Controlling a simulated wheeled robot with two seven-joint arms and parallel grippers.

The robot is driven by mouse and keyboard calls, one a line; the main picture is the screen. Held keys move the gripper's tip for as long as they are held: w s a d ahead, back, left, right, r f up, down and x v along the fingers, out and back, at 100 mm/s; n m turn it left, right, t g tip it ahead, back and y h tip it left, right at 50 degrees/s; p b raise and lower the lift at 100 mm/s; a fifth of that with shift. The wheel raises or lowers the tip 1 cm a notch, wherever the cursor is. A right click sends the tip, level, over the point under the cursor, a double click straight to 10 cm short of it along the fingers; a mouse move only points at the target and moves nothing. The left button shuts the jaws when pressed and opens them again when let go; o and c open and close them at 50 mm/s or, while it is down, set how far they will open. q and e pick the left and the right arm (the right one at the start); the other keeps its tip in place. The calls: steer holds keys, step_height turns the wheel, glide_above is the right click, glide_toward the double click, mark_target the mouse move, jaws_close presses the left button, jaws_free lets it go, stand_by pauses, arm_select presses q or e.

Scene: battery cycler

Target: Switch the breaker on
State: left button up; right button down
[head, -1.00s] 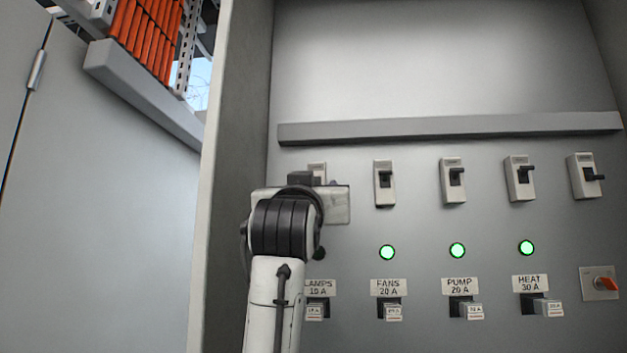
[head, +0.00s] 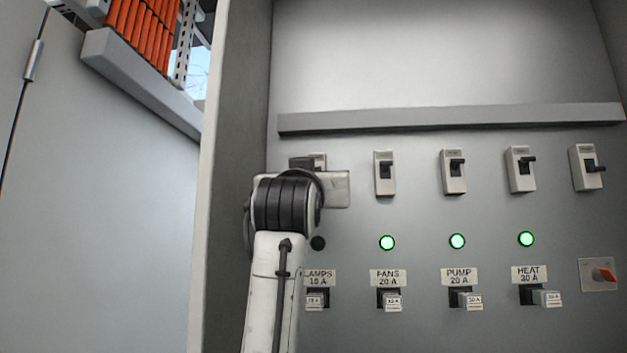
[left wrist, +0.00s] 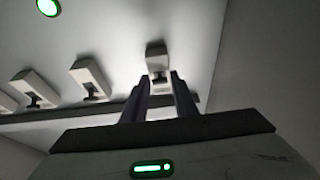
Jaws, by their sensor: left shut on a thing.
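The breaker above the LAMPS 15 A label shows in the head view (head: 318,160) only as a top strip, the rest hidden behind my left gripper (head: 325,188). In the left wrist view that breaker (left wrist: 156,51) lies straight ahead, with its lever between the two fingertips of my left gripper (left wrist: 162,82). The jaws are shut on the lever. The lever's exact position is hard to make out. The round lamp (head: 318,243) under this breaker is dark. My right gripper is in neither view.
The FANS breaker (head: 385,173), PUMP breaker (head: 454,172), HEAT breaker (head: 521,169) and a further breaker (head: 587,167) stand to the right. Three green lamps (head: 457,241) are lit below. A grey rail (head: 450,119) runs above. The cabinet's side wall (head: 235,130) is close on the left.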

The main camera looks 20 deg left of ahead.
arm_select(q)
steer(key=shift+s+r+g+h, duration=0.1)
steer(key=shift+r+g+h, duration=0.25)
steer(key=shift+g, duration=0.65)
steer(key=shift+s+r+g+h, duration=0.15)
steer(key=shift+r+g, duration=0.35)
steer(key=shift+g, duration=0.5)
steer(key=shift+w+r+g+h, duration=0.1)
steer(key=shift+r+g+h, duration=0.25)
steer(key=shift+g, duration=0.65)
steer(key=shift+r, duration=0.15)
steer(key=o, duration=1.1)
steer(key=shift+c, duration=0.2)
steer(key=b+v, duration=0.2)
steer(key=v, duration=0.8)
steer(key=shift+r+b, duration=0.2)
steer(key=shift+b, duration=0.15)
